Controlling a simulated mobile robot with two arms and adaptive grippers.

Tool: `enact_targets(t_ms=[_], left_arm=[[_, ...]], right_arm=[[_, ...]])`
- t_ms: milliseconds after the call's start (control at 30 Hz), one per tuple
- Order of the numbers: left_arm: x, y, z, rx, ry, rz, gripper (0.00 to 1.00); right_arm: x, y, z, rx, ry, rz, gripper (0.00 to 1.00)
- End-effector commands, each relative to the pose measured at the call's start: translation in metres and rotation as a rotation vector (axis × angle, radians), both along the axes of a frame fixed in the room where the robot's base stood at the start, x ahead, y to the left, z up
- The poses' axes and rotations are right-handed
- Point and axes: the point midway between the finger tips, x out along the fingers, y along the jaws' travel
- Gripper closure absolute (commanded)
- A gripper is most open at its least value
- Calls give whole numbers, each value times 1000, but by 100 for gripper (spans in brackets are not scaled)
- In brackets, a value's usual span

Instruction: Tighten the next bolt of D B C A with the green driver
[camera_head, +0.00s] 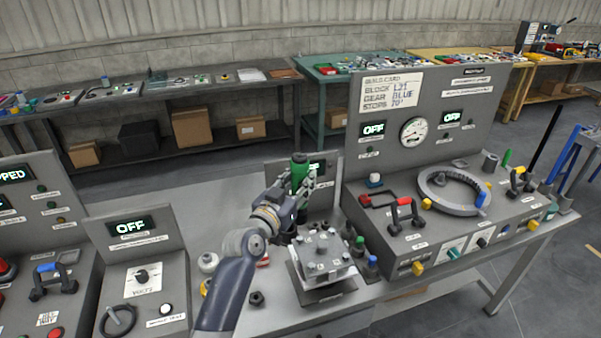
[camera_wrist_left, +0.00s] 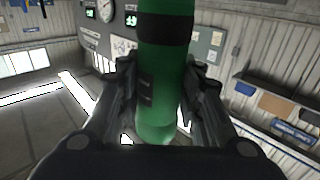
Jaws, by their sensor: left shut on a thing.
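My left gripper (camera_head: 297,189) is shut on the green driver (camera_head: 300,172), which stands roughly upright with a dark band near its top. In the left wrist view the green driver (camera_wrist_left: 165,75) fills the middle between the two fingers. Below and to the right of the gripper is a metal block (camera_head: 325,256) with several bolts on top, on a dark plate. The driver is above and behind the block. Bolt letters are too small to read. My right gripper is not in view.
A console (camera_head: 440,210) with a ring, gauge and handles stands right of the block. Small coloured-top pieces (camera_head: 367,262) stand between them. An OFF panel (camera_head: 140,260) is at the left. A black nut (camera_head: 256,298) lies on the table front. Bare table (camera_head: 225,190) shows behind my arm.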

Motion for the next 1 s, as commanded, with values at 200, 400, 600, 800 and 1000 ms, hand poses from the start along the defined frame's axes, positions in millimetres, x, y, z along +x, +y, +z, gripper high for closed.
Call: enact_targets(t_ms=[200,400,600,800,1000], left_arm=[[0,1,3,-2,-4,5,100],[0,1,-12,-3,-3,5,100],[0,1,-37,-4,-3,5,100],[0,1,-40,-2,-4,5,100],[0,1,-44,-2,-4,5,100]], right_arm=[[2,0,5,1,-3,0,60],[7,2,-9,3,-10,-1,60],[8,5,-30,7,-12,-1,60],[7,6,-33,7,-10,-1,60],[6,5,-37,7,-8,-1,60]])
